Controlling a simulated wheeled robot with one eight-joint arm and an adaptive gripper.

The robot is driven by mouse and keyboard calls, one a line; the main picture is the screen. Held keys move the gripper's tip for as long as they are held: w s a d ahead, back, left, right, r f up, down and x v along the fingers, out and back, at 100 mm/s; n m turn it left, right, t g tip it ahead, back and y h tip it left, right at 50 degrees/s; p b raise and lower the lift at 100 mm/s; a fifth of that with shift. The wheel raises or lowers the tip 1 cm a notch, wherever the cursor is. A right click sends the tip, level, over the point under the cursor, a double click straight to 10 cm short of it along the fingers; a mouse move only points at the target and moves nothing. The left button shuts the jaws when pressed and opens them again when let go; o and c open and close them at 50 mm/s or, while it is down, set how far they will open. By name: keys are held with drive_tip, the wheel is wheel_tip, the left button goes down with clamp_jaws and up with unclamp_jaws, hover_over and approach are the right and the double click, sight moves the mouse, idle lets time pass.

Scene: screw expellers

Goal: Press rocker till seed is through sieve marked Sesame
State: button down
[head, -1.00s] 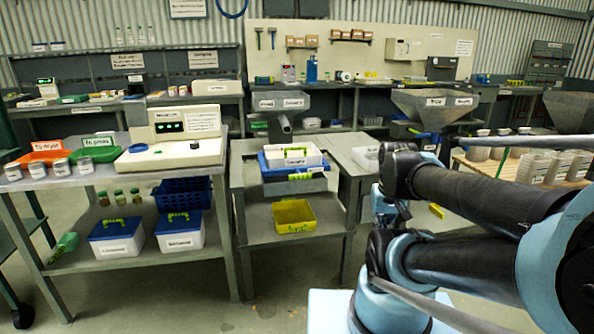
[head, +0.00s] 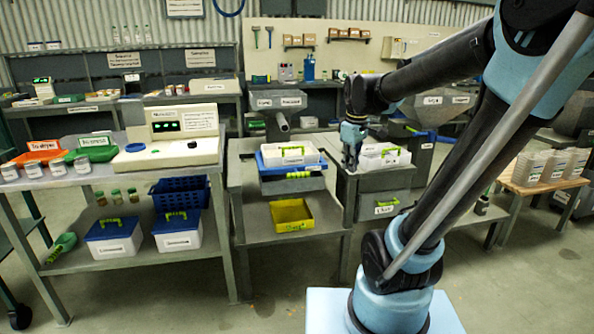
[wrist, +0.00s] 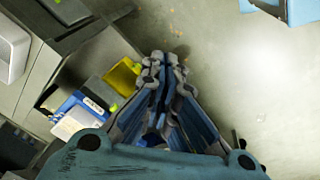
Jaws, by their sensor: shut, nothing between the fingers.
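My gripper (head: 350,160) points down over the right-hand bench, beside the left end of a white bin (head: 392,160) with green on it; contact cannot be told. In the wrist view its fingers (wrist: 160,62) are together and empty. A white tray with a label and green handle (head: 290,157) sits on a blue tray (head: 265,162) on the middle bench, left of my gripper. The blue tray also shows in the wrist view (wrist: 70,103). Labels here are too small to read, so I cannot tell which sieve is marked Sesame. I cannot make out the rocker.
A yellow tray (head: 291,213) lies on the lower shelf. A white machine with a green display (head: 173,136) stands on the left bench beside green (head: 92,152) and orange (head: 40,157) trays. A wooden table with stacked containers (head: 530,167) stands at right. The floor in front is clear.

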drive_tip(key=w+a+r+n, duration=0.3)
drive_tip(key=w+a+n, duration=0.3)
drive_tip(key=w+a, duration=0.45)
drive_tip(key=n, duration=0.5)
hover_over(297, 173)
drive_tip(key=s, duration=0.3)
drive_tip(key=f, duration=0.2)
drive_tip(key=shift+s+d+r, duration=0.1)
drive_tip(key=shift+d+r, duration=0.15)
drive_tip(key=shift+d, duration=0.15)
drive_tip(key=f, duration=0.4)
drive_tip(key=w+f, duration=0.1)
drive_tip(key=f, duration=0.4)
drive_tip(key=w+f, duration=0.1)
drive_tip(key=f, duration=0.3)
drive_tip(key=shift+w+a+f, duration=0.25)
drive_tip(key=shift+a+f, duration=0.1)
